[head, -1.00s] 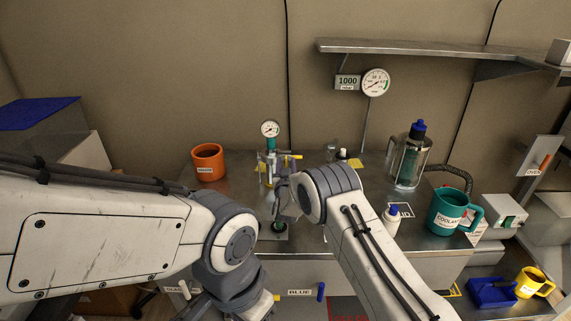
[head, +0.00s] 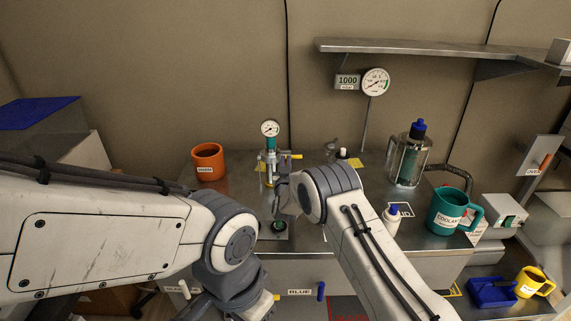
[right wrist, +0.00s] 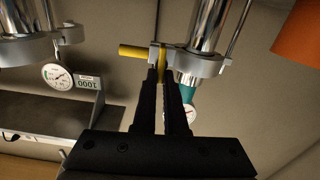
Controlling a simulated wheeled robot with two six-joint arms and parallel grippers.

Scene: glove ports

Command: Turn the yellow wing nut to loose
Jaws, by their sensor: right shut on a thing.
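The yellow wing nut (right wrist: 163,64) is on a grey clamp (right wrist: 207,66) around a shiny metal column in the right wrist view, which is upside down. A yellow bar (right wrist: 133,52) sticks out to the left there; I cannot tell whether it is part of the nut. In the head view yellow shows on the fixture (head: 292,156) below a small gauge. My right gripper (right wrist: 169,82) is shut on the yellow nut, its two black fingertips around the narrow yellow piece. In the head view its wrist partly hides the fixture. My left gripper is not in view.
An orange mug (head: 208,163) stands left of the fixture. A steel canister (head: 408,160), a white bottle (head: 392,219) and a teal coolant mug (head: 450,211) stand to the right. A metal shelf (head: 430,50) hangs above.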

